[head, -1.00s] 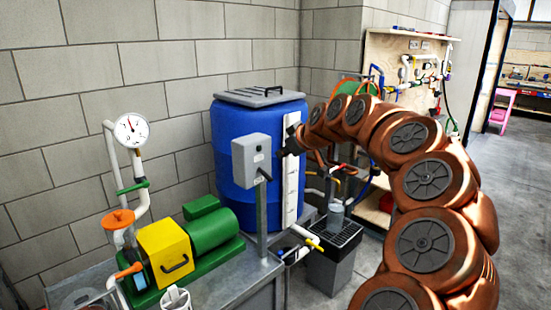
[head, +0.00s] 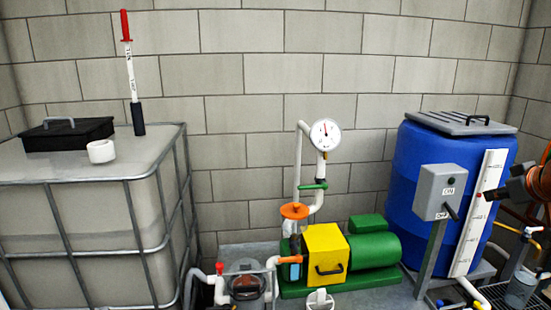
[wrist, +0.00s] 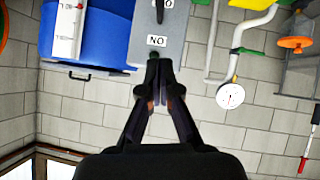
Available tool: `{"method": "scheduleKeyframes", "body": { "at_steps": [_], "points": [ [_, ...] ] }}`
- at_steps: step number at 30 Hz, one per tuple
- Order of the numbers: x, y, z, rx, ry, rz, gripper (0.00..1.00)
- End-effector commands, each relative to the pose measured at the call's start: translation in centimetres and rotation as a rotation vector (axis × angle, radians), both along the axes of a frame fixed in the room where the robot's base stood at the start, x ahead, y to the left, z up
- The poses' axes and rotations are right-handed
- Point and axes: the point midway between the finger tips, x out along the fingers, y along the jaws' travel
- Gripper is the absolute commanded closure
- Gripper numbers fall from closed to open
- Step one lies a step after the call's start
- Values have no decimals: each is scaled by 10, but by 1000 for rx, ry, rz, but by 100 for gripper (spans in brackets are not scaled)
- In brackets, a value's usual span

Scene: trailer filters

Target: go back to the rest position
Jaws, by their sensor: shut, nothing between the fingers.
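My gripper (wrist: 159,75) is shut and empty in the wrist view, its two dark fingers together at the tips. The grey switch box (wrist: 172,40) fills the picture just beyond the fingertips, upside down, with an ON label by the tips. I cannot tell whether the fingers touch it. The box's dark lever (head: 451,212) points down beside the OFF label.
A blue barrel (head: 425,175) stands behind the switch box. A green and yellow pump (head: 325,255) and a pressure gauge (head: 325,134) stand left of it. A caged white tank (head: 90,210) fills the left side. A block wall (head: 270,75) closes the back.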

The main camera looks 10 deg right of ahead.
Motion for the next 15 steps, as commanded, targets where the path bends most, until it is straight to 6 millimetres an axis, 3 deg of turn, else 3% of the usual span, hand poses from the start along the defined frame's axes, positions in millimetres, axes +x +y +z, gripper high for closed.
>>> {"method": "scheduleKeyframes", "body": {
  "at_steps": [2,5,10,15],
  "points": [
    [2,5,1,2,3,7,100],
    [12,42,6,21,32,55,100],
    [22,133,3,79,132,157,100],
    [5,234,-12,133,292,242,100]
  ]
}}
